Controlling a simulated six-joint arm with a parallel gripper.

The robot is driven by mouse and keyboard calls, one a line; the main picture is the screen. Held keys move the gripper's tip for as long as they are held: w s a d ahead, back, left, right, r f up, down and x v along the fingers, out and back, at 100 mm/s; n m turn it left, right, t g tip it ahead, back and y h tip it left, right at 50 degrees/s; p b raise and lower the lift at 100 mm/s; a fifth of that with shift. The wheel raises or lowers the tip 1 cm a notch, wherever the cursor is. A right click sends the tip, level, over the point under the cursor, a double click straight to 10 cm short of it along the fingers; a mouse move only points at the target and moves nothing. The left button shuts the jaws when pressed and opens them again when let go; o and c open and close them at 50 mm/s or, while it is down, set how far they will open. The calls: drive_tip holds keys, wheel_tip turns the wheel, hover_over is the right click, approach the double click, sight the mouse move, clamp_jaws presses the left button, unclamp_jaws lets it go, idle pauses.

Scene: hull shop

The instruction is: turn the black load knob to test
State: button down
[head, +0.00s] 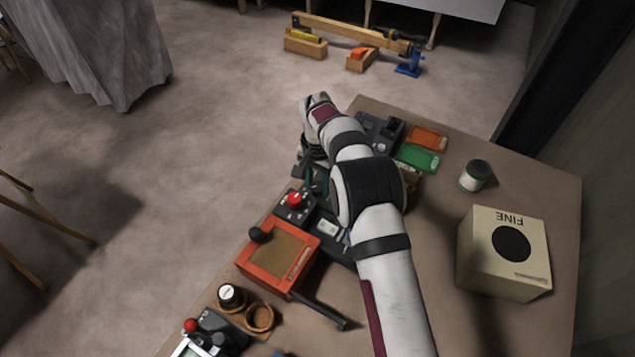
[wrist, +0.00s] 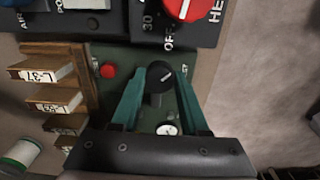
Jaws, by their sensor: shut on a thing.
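In the wrist view the black load knob (wrist: 158,72) sits on a dark green panel (wrist: 112,88), with a small light pointer mark on it. The teal fingers of my gripper (wrist: 162,80) are shut on the knob, one on each side. A partly hidden label ending in "ST" shows just right of the knob. A small round white gauge (wrist: 167,129) lies between the fingers, nearer the palm. In the head view my gripper (head: 316,182) is low at the bench's left edge, and my arm hides the knob and most of its panel.
A red button (wrist: 108,70) is left of the knob. A grey unit with a big red dial (wrist: 188,6) lies beyond it. Wooden drawers (wrist: 52,98) stand close left. On the bench are a red box (head: 277,258), a jar (head: 475,176) and a FINE box (head: 503,252).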

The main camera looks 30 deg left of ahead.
sight(318, 186)
drive_tip(key=m, duration=0.7)
idle(0.6)
drive_tip(key=shift+c, duration=2.1)
unclamp_jaws()
wheel_tip(318, 186, up, 16)
drive_tip(key=shift+f, duration=0.1)
